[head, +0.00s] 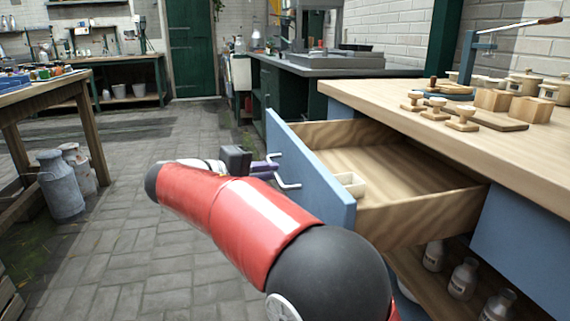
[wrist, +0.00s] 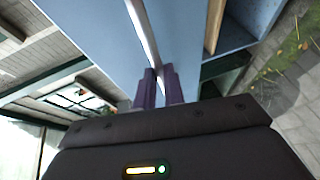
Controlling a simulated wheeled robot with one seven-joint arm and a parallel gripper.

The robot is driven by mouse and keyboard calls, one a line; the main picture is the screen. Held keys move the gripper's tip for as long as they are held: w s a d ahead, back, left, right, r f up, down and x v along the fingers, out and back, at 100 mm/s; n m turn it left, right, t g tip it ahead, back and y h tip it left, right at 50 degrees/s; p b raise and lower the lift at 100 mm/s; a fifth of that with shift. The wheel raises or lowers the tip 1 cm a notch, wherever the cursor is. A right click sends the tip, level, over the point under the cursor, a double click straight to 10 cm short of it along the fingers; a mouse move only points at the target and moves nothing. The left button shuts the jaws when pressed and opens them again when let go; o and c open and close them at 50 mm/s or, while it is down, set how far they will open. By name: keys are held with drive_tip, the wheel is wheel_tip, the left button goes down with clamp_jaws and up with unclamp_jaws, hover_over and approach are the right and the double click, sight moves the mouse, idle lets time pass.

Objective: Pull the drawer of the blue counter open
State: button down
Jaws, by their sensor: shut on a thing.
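The blue counter (head: 527,246) with a wooden top stands at the right in the head view. Its drawer (head: 385,175) is pulled well out, showing a pale wooden inside with a small light block near the front. The blue drawer front (head: 308,172) carries a metal bar handle (head: 289,184), which also shows in the wrist view (wrist: 141,28). My gripper (head: 272,168) is at the handle, with its purple fingers (wrist: 158,88) shut on the bar. My red and black arm hides part of the lower drawer front.
Wooden stamps (head: 462,118), blocks and crocks stand on the counter top (head: 400,100). Bottles (head: 463,278) stand on a shelf under the drawer. Metal milk churns (head: 62,185) stand by a table at the left. The paved floor (head: 130,200) between is clear.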

drive_tip(key=shift+s+a, duration=0.15)
drive_tip(key=shift+a, duration=0.35)
drive_tip(key=c, duration=1.5)
unclamp_jaws()
drive_tip(key=p+v, duration=0.1)
drive_tip(key=v, duration=0.6)
drive_tip(key=shift+s+a, duration=0.25)
drive_tip(key=shift+a, duration=0.05)
